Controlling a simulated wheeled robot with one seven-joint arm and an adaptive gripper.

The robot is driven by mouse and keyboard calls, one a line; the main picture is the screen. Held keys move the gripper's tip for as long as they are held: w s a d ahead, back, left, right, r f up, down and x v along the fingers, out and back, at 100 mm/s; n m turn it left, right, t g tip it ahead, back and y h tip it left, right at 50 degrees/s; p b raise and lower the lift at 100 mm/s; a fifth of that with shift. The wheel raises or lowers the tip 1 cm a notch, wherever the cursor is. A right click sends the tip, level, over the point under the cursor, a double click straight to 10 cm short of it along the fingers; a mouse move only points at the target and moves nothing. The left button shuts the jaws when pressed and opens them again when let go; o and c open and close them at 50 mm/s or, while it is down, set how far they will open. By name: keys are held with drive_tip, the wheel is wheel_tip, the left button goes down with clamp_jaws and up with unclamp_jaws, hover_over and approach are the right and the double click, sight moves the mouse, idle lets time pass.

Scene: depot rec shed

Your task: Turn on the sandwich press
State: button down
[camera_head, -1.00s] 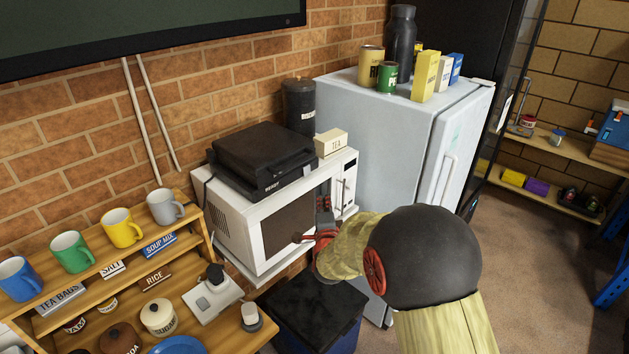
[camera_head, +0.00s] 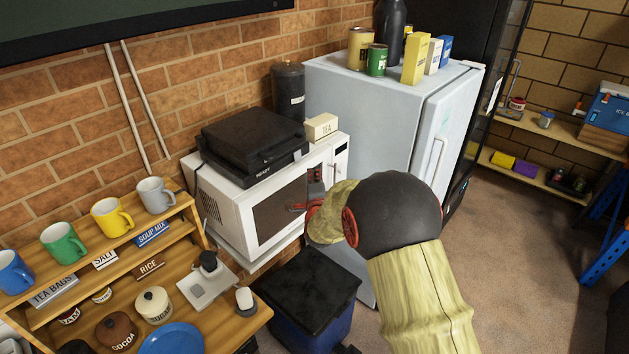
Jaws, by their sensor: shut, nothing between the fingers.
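The sandwich press (camera_head: 252,143) is black and closed, with READY printed on its front edge. It sits on top of the white microwave (camera_head: 232,216), against the brick wall. My gripper (camera_head: 294,207) is red and shut with nothing in it. It is in front of the microwave's door, below and to the right of the press, apart from the press. My arm hides part of the microwave's right front. I cannot make out a switch on the press. A dark cable runs down from its left side.
A cream TEA box (camera_head: 321,128) and a dark canister (camera_head: 289,90) stand right of and behind the press. A fridge (camera_head: 370,110) rises to the right. A wooden shelf with mugs (camera_head: 110,218) is at left. A dark-lidded bin (camera_head: 309,281) stands below.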

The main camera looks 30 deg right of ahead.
sight(304, 166)
drive_tip(key=shift+w+d+f, duration=0.1)
drive_tip(key=shift+w+f, duration=0.1)
drive_tip(key=shift+w, duration=1.65)
drive_tip(key=shift+w+d+f, duration=0.1)
drive_tip(key=shift+w+f, duration=0.1)
drive_tip(key=shift+w, duration=1.65)
drive_tip(key=shift+f, duration=0.1)
drive_tip(key=b, duration=0.4)
drive_tip(key=shift+w+a+f+m+t, duration=0.15)
drive_tip(key=shift+w+f+m+t, duration=0.15)
drive_tip(key=shift+f, duration=0.1)
drive_tip(key=shift+r, duration=0.25)
drive_tip(key=shift+f, duration=0.1)
